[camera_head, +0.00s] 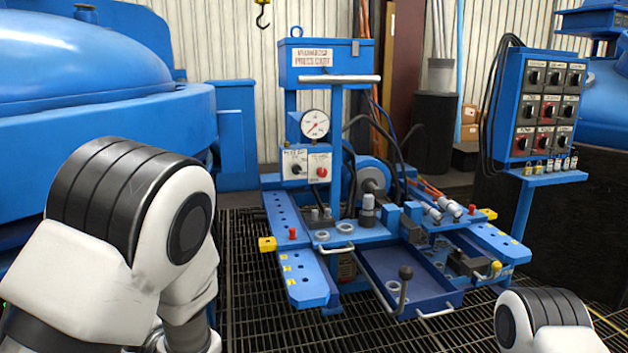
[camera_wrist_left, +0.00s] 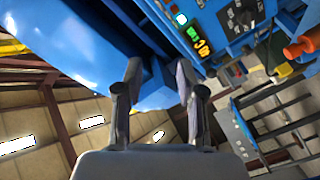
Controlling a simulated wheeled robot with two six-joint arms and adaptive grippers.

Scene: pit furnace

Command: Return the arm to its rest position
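My left arm (camera_head: 140,225) shows large in the head view at the lower left, bent, with its gripper out of sight there. In the left wrist view my left gripper (camera_wrist_left: 159,68) has its two fingers apart, with nothing between them but the blue surface behind. The view is tilted, with the roof showing at the left. Only a white and black part of my right arm (camera_head: 545,322) shows at the lower right of the head view. My right gripper is not in view.
A blue press cart (camera_head: 325,62) with a gauge (camera_head: 315,124) and an open drawer (camera_head: 405,283) stands ahead on dark floor grating. A blue furnace (camera_head: 80,60) is close at the left. A switch panel (camera_head: 547,105) stands at the right. A hook (camera_head: 262,14) hangs behind.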

